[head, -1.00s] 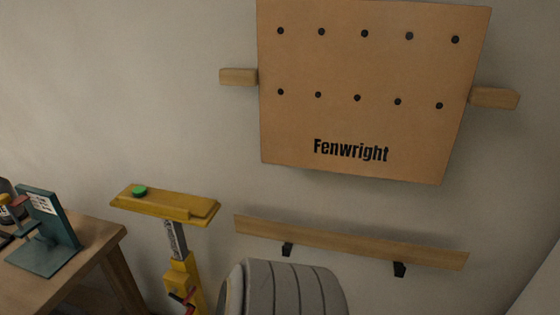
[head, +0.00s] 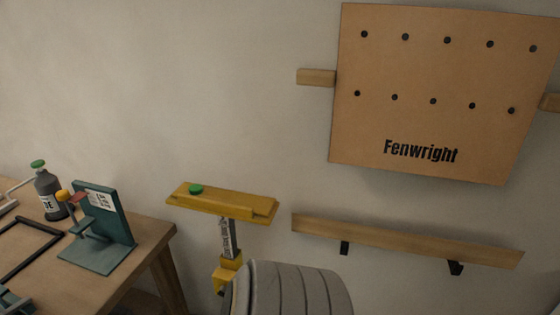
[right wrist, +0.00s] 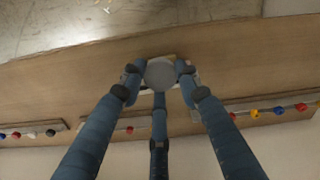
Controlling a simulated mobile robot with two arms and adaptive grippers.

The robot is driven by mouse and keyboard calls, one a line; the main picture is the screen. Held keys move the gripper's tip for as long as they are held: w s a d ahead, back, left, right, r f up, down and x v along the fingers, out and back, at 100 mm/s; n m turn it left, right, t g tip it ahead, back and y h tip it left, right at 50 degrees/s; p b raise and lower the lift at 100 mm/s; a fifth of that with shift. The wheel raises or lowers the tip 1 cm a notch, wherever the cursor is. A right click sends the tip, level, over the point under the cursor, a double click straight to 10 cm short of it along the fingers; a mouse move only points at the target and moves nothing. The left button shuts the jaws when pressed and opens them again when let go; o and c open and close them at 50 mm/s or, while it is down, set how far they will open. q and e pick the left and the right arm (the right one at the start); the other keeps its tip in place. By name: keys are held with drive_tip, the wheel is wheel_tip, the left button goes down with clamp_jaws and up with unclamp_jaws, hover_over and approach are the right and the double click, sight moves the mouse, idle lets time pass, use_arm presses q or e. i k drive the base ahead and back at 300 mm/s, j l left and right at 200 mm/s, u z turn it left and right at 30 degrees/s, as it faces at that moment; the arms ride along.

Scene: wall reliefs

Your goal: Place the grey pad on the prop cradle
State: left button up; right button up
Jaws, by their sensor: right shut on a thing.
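The prop cradle (head: 225,206) is a yellow flat bar with raised edges on top of a yellow and grey prop (head: 228,240) near the wall. A green round pad (head: 196,189) sits at the left part of the cradle. In the right wrist view, my right gripper (right wrist: 159,82) is shut on the round grey pad (right wrist: 160,72), its blue fingers around it. My right gripper and the grey pad do not show in the head view. My left gripper is not in view.
A workbench (head: 118,283) at left carries a teal stand (head: 103,222), a grey bottle with a green cap (head: 48,193) and a dark frame (head: 28,243). A Fenwright board (head: 435,95) hangs on the wall above a wooden ledge (head: 400,241) on black brackets.

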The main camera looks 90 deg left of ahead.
sight(250, 202)
drive_tip(key=k+u, duration=0.15)
drive_tip(key=u, duration=1.5)
